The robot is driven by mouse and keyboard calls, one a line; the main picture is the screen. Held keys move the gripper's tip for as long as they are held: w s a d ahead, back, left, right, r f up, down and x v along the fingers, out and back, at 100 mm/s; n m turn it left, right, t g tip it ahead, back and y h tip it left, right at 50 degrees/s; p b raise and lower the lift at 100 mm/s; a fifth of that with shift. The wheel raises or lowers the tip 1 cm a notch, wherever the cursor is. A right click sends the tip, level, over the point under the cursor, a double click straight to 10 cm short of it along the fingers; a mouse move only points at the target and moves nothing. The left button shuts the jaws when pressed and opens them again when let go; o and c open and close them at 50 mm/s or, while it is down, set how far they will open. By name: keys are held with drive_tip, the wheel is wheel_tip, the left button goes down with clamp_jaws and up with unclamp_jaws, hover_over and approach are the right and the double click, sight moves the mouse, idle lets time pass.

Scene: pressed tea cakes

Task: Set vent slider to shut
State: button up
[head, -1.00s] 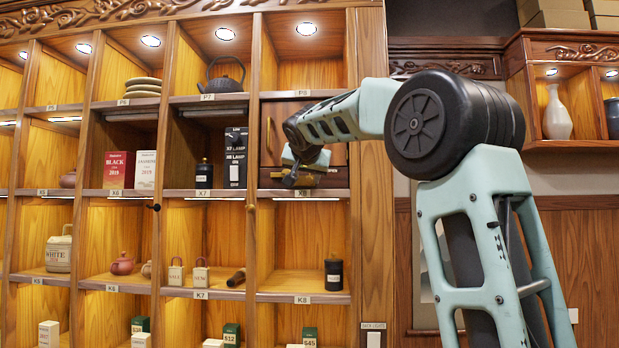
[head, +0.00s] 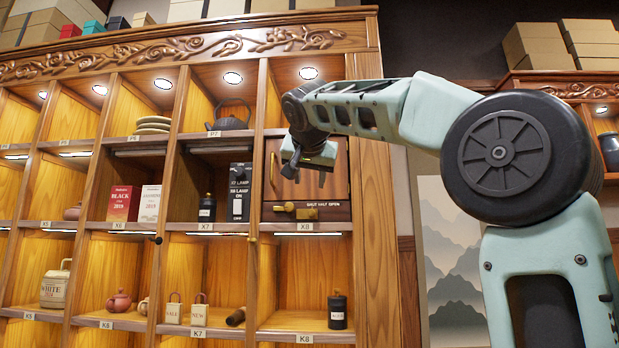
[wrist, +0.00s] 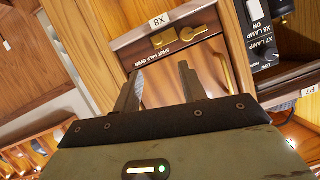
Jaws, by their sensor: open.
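The brass vent slider (head: 284,207) sits on a dark strip (head: 338,213) below the small wooden door of compartment X8. The strip bears the words SHUT HALF OPEN. The slider's exact setting against those words is unclear. The brass pieces also show in the wrist view (wrist: 166,39), beyond the fingertips. My gripper (head: 307,176) is in front of the door, above the strip, with its fingers pointing down in the head view. In the wrist view its two fingers (wrist: 161,74) are apart with nothing between them, and no contact with the slider is visible.
The wooden door (head: 330,185) with a curved brass handle (head: 272,168) is right behind my gripper. Left of it are the lamp control box (head: 239,192) and a black canister (head: 207,208). A dark jar (head: 337,310) stands on the shelf below.

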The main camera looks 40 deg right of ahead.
drive_tip(key=v, duration=0.3)
drive_tip(key=shift+s+a+r, duration=0.1)
drive_tip(key=shift+s+a, duration=0.05)
idle(0.5)
drive_tip(key=w+a+f+n+y+b, duration=0.1)
drive_tip(key=w+a+f+n+y, duration=0.15)
drive_tip(key=a+f, duration=0.45)
drive_tip(key=w+a+f+n+y, duration=0.25)
drive_tip(key=a+f+n, duration=0.2)
drive_tip(key=f, duration=0.45)
drive_tip(key=s+a+f+n+g+y+b, duration=0.1)
drive_tip(key=s+a+f+n+g+y, duration=0.15)
drive_tip(key=a+f, duration=0.55)
drive_tip(key=s+a+f+n+g+y, duration=0.1)
drive_tip(key=a+f+n, duration=0.2)
drive_tip(key=a+f, duration=0.6)
drive_tip(key=s+a+f+n+g+y+b, duration=0.1)
drive_tip(key=s+a+f+n, duration=0.1)
drive_tip(key=s+f, duration=0.45)
drive_tip(key=s+a+f+n+g+y, duration=0.1)
drive_tip(key=s+a+f+g, duration=0.2)
drive_tip(key=f, duration=0.6)
drive_tip(key=s+f+n+g, duration=0.2)
drive_tip(key=s+f+n, duration=0.1)
drive_tip(key=s+f, duration=0.8)
drive_tip(key=s, duration=0.4)
drive_tip(key=shift+s+d+f+n+b, duration=0.2)
drive_tip(key=shift+s+f+n+b, duration=0.1)
drive_tip(key=shift+n, duration=0.05)
